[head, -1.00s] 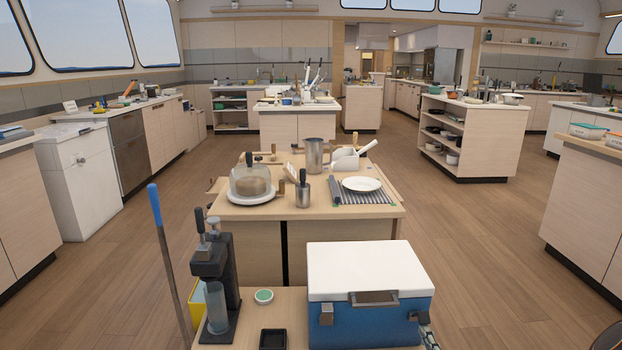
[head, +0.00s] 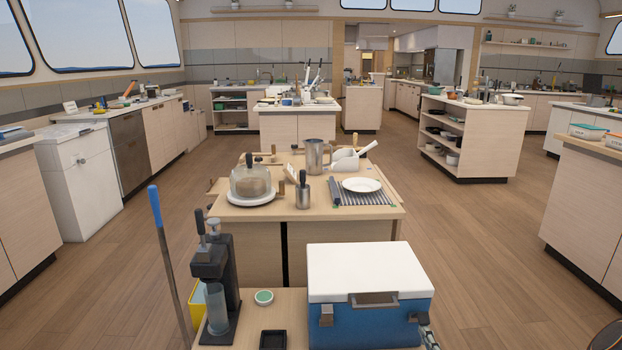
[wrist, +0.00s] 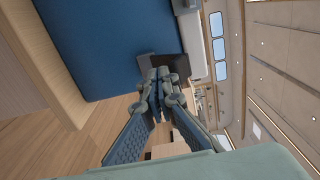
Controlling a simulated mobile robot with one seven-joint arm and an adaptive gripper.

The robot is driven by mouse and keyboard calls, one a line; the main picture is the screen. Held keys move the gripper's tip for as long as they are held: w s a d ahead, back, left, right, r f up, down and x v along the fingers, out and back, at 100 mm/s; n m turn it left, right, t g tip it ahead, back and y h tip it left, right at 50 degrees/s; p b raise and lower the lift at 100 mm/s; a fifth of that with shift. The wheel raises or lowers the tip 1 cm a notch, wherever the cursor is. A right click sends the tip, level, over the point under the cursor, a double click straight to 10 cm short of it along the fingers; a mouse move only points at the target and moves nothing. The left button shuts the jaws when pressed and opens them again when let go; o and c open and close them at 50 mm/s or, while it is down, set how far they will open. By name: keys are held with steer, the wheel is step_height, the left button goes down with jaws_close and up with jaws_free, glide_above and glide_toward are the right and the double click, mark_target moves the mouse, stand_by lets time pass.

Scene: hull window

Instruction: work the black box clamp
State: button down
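A blue cooler box with a white lid (head: 370,270) stands at the front right of the near table in the head view. Its front has a grey handle (head: 374,299), a left clamp (head: 327,315) and a right clamp (head: 418,317). In the wrist view, the box's blue wall (wrist: 105,40) fills the upper left, with a dark clamp (wrist: 172,67) at its lower edge. My gripper (wrist: 158,76) has its fingertips together right at this clamp; I cannot tell whether they touch it. Part of the clamp is hidden behind the fingertips.
A blue-ended pole (head: 155,205) leans at the far left. Another laden table (head: 300,212) stands just behind.

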mark_target(425, 321)
steer(key=shift+w+r+p, duration=0.2)
steer(key=shift+r+p, duration=0.1)
steer(key=shift+r, duration=0.2)
steer(key=shift+w+r+p, duration=0.45)
steer(key=shift+r+p, duration=0.1)
steer(key=shift+r, duration=0.15)
steer(key=shift+w+r, duration=0.2)
steer(key=shift+w, duration=0.1)
steer(key=shift+s+f, duration=0.1)
steer(key=shift+f, duration=0.55)
steer(key=s+p, duration=0.1)
steer(key=s, duration=0.6)
steer(key=shift+d, duration=0.1)
